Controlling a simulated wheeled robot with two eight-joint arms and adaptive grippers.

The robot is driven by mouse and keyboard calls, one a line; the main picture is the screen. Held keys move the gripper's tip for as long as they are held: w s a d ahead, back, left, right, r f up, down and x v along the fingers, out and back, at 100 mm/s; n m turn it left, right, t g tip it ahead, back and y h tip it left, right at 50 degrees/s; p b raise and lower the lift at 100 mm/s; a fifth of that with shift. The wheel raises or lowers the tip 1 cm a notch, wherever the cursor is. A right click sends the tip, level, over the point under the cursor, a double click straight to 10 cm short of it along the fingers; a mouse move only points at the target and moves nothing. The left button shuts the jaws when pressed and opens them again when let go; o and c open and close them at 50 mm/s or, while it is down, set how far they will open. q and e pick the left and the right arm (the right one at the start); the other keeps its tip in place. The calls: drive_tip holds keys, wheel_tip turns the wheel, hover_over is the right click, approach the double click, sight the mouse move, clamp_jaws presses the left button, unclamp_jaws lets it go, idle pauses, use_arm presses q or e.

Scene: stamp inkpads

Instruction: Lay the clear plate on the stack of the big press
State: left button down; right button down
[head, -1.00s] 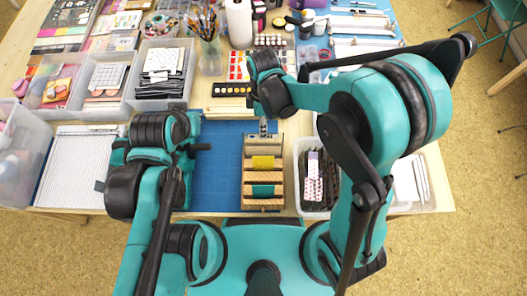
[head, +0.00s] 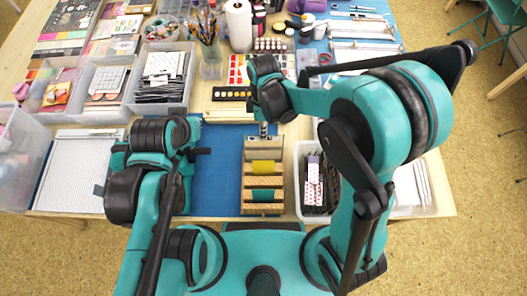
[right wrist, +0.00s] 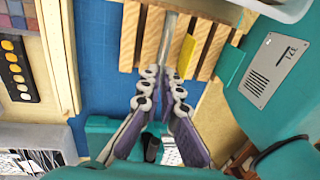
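My left gripper (head: 200,151) shows only as a dark stub left of the press.
The blue mat (head: 222,185) is bare left of the press. A clear bin (head: 313,212) with dark contents stands close on its right. A paint set (head: 232,94) and wooden strips lie behind. A white ruled board (head: 75,165) lies at the left.

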wheel_tip(320, 180, up, 6)
drive_tip(key=w+p, duration=0.1)
drive_tip(key=p, duration=0.3)
drive_tip(key=shift+r, duration=0.2)
drive_tip(key=shift+w, duration=0.1)
